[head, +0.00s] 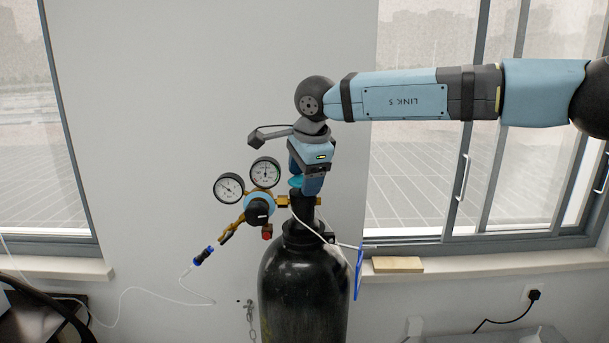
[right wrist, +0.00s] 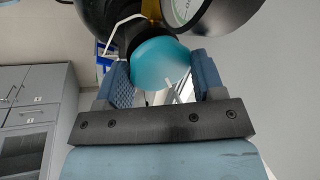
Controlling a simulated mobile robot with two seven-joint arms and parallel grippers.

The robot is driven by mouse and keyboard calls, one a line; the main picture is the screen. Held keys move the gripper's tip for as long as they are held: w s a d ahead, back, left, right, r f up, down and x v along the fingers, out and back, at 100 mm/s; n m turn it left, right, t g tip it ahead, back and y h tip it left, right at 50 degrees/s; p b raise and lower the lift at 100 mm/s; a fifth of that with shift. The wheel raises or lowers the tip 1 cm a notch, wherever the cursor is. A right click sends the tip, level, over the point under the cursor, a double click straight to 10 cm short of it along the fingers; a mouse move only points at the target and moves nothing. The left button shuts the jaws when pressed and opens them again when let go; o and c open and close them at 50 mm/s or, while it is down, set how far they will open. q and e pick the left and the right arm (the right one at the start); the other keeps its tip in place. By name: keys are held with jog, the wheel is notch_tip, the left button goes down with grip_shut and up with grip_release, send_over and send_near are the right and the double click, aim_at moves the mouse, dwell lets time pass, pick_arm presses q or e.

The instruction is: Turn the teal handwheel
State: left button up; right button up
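The teal handwheel (right wrist: 160,62) sits on the valve on top of the black gas cylinder (head: 305,285). In the head view only a sliver of the handwheel (head: 295,182) shows beside my right gripper (head: 312,190), which points down at it. In the right wrist view the handwheel lies between the two fingers of my right gripper (right wrist: 162,80), one on each side. The wheel's edges come very close to both fingers. Whether both fingers touch it I cannot tell. My left gripper is not in view.
Two round gauges (head: 265,172) and a brass regulator (head: 259,206) stand left of the valve. A thin white hose runs off left, and a blue tag (head: 358,272) hangs at the right. Windows and sills (head: 480,262) are behind. Grey cabinets (right wrist: 35,100) show in the wrist view.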

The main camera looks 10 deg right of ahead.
jog(key=shift+a+f+m+h+b, duration=0.15)
jog(key=shift+m+h+b, duration=0.35)
jog(key=shift+m+b, duration=1.2)
jog(key=shift+m+h+b, duration=0.3)
jog(key=shift+m+b, duration=0.45)
jog(key=shift+m, duration=0.15)
jog(key=m+b, duration=0.1)
jog(key=m, duration=0.1)
jog(key=shift+m+h, duration=0.3)
jog(key=shift+h, duration=0.1)
jog(key=m, duration=0.2)
jog(key=shift+w+a+m+g+h+b, duration=0.1)
jog(key=shift+m+g+h+b, duration=0.2)
jog(key=shift+g+h+b, duration=0.1)
jog(key=shift+w+r+m+g+h, duration=0.1)
jog(key=shift+m+g+h, duration=0.1)
jog(key=shift+m, duration=0.6)
jog(key=shift+r+m+g+h, duration=0.1)
jog(key=shift+m+g, duration=0.1)
jog(key=shift+m, duration=0.6)
jog(key=o, duration=0.9)
